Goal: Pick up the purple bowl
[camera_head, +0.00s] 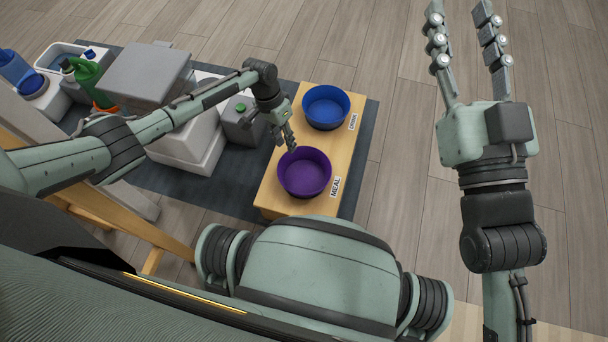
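The purple bowl (305,176) stands upright on a light wooden stand (273,190), beside a label reading "MEAL" (335,187). My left gripper (287,147) points down at the bowl's upper left rim. Its fingertips are at or very close to the rim. They are small and dark in this view, so I cannot tell whether they touch or grip the bowl. My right gripper (459,14) is raised at the right of the view, far from the bowl, with its two fingers spread apart and nothing between them.
A blue bowl (326,106) stands on the same stand, behind the purple one. A grey device (239,124) stands just left of the stand. Further left are a grey-lidded box (149,75) and a green bottle (88,76). The floor on the right is clear.

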